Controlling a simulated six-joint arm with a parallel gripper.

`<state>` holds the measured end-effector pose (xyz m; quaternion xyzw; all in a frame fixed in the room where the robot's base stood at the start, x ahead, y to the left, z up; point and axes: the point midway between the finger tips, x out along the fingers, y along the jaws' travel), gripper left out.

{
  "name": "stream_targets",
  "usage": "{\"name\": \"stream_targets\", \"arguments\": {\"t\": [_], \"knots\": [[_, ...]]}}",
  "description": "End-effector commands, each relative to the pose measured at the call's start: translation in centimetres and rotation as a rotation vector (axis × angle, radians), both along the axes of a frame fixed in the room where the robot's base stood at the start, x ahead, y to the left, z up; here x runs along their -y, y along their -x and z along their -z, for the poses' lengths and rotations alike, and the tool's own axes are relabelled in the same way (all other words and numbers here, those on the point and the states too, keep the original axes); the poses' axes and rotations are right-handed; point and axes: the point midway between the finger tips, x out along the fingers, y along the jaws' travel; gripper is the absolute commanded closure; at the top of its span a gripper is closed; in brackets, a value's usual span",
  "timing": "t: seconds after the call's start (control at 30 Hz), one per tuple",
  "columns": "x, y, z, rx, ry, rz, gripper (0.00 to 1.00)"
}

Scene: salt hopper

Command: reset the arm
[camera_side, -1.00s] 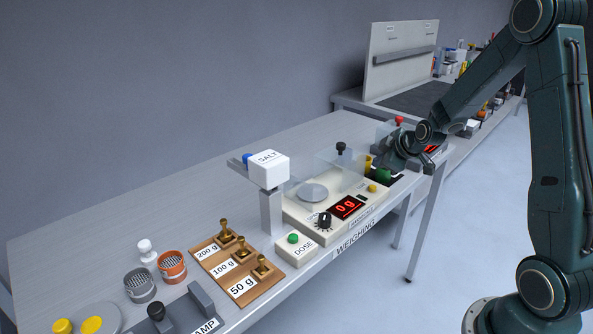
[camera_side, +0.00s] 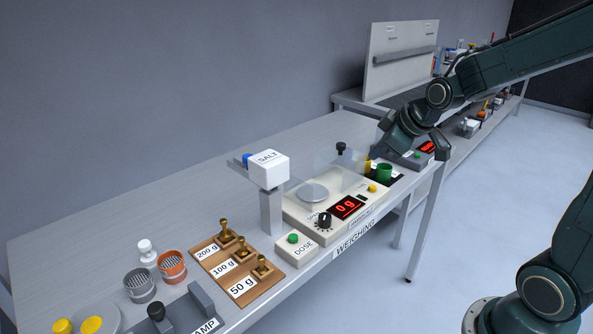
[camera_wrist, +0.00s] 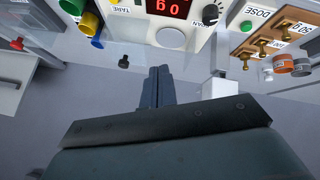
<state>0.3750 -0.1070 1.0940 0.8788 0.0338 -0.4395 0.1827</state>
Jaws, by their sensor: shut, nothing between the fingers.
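My gripper shows in the wrist view (camera_wrist: 158,84), its two dark fingers together with nothing between them. In the side view my gripper (camera_side: 388,128) is at the far right end of the weighing bench, beside and above the green cup (camera_side: 384,172), and its fingertips are hard to make out. It appears apart from the objects on the bench. The scale (camera_side: 296,217) stands to its left in the side view, with its round pan (camera_side: 313,192) empty and its red display (camera_side: 347,207) reading 0 g.
The salt hopper (camera_side: 269,167) stands on a post left of the scale, with the dose button box (camera_side: 296,249) in front. Brass weights sit on a wooden board (camera_side: 212,265). A black-knobbed clear shield (camera_side: 340,160) is behind the scale. The bench's back left (camera_side: 130,190) is clear.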

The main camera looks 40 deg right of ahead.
Motion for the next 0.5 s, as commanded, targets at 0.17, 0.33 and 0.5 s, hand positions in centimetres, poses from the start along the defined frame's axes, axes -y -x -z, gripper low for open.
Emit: {"name": "stream_targets", "arguments": {"t": [0.17,0.33,0.5], "knots": [[-3.3,3.3,-2.2,-0.021,-0.055,0.031,1.00],[-5.8,6.8,-3.6,-0.050,-0.109,0.073,1.00],[-7.8,10.6,-4.6,-0.078,-0.162,0.120,1.00]]}}
